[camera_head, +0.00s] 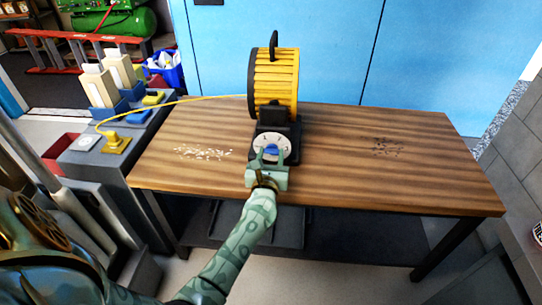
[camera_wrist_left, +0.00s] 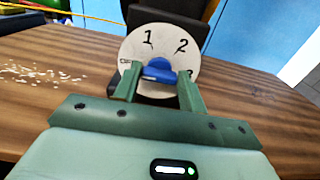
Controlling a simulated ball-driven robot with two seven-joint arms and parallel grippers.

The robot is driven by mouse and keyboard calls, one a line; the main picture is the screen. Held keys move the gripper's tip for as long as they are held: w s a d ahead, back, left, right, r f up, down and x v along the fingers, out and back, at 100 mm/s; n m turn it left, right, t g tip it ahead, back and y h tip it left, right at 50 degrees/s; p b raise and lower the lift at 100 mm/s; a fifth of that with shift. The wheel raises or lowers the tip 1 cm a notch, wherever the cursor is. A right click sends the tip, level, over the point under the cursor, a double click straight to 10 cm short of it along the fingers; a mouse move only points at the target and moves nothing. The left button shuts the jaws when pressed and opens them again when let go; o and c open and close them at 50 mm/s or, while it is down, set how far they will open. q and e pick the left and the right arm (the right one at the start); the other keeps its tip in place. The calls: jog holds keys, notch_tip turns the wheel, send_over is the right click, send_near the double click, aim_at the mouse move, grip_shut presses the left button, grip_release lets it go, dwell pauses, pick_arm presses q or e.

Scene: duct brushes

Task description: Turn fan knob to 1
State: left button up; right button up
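The yellow fan (camera_head: 275,82) stands on the wooden table on a black base. Its round white dial (camera_head: 263,141) faces me. In the left wrist view the dial (camera_wrist_left: 152,43) shows OFF at the left, 1 upper left, 2 upper right and 3 at the right, partly hidden. The blue knob (camera_wrist_left: 158,72) at its middle lies about level; I cannot tell surely which mark it points to. My left gripper (camera_head: 270,156) is in front of the dial, its green fingers open on either side of the knob (camera_head: 271,150), apparently with small gaps. My right gripper is out of view.
The wooden table (camera_head: 400,185) is mostly clear, with pale crumbs (camera_head: 203,154) at the left and dark debris (camera_head: 387,147) at the right. A yellow cord (camera_head: 180,101) runs left from the fan to a yellow plug (camera_head: 116,143) on a grey side unit. Blue cabinets stand behind.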

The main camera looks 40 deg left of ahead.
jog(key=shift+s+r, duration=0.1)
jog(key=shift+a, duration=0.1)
pick_arm(q)
jog(key=shift+r+m+p, duration=0.1)
jog(key=shift+m+p, duration=0.55)
jog(key=shift+m, duration=0.45)
jog(key=shift+d+m, duration=0.1)
jog(key=shift+m, duration=0.3)
jog(key=shift+m+p, duration=0.65)
jog(key=shift+m, duration=0.75)
jog(key=m+p, duration=0.1)
jog(key=m, duration=0.1)
jog(key=shift+d+m, duration=0.1)
jog(key=shift+m, duration=0.2)
jog(key=shift+f+m+p, duration=0.2)
jog(key=shift+m+p, duration=0.55)
jog(key=shift+m, duration=0.85)
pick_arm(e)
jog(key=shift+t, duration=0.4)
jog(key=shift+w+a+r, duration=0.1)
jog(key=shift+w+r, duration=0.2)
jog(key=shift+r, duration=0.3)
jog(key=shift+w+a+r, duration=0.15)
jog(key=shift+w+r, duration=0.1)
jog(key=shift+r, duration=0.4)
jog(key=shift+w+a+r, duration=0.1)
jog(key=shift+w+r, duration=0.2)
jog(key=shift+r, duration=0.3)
pick_arm(q)
jog(key=shift+f, duration=0.1)
